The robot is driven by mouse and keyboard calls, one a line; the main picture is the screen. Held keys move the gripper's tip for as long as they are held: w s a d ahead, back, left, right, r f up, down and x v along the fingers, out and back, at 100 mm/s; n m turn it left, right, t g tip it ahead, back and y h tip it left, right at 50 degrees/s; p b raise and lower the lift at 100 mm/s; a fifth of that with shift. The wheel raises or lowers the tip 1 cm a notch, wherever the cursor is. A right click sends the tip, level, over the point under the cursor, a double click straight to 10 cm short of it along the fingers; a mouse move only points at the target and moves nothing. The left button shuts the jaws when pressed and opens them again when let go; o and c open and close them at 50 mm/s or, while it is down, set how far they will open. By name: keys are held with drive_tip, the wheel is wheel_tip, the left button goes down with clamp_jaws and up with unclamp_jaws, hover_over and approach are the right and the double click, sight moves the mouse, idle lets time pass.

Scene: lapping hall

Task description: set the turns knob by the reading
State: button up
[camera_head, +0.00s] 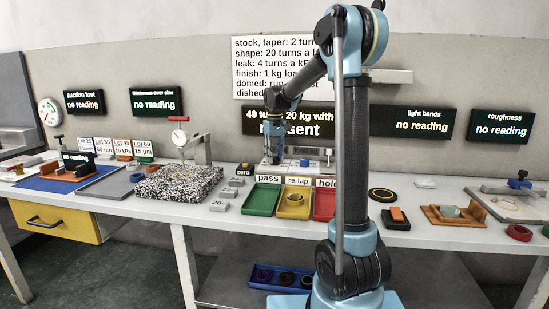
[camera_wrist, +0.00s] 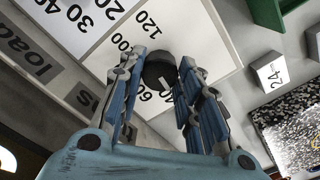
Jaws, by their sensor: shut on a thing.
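The turns knob (camera_wrist: 160,70) is a dark round knob on a white dial plate in the wrist view, with a pale pointer mark on its lower side. Around it are printed numbers, 120 and 100 legible and others partly hidden by the fingers. My gripper (camera_wrist: 158,76) is shut on the knob, one finger on each side. In the head view my gripper (camera_head: 275,158) reaches down to the bench at the back, and the knob is hidden there. The black reading display (camera_head: 262,122) shows "40 turns 20 kg with", its lower line partly hidden by my arm.
A second dial plate (camera_wrist: 85,22) with 30 and 40 adjoins the knob's plate. Green (camera_head: 261,200), yellow (camera_head: 293,212) and red (camera_head: 324,215) trays stand in front of my gripper. A grey weight (camera_wrist: 268,72) and speckled plate (camera_wrist: 290,122) lie to the right in the wrist view.

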sight(275, 157)
drive_tip(key=shift+w+m, duration=0.1)
drive_tip(key=shift+m, duration=1.4)
drive_tip(key=shift+d, duration=0.1)
drive_tip(key=o, duration=1)
drive_tip(key=shift+o, duration=0.2)
wheel_tip(275, 157, up, 12)
drive_tip(key=shift+f, duration=0.1)
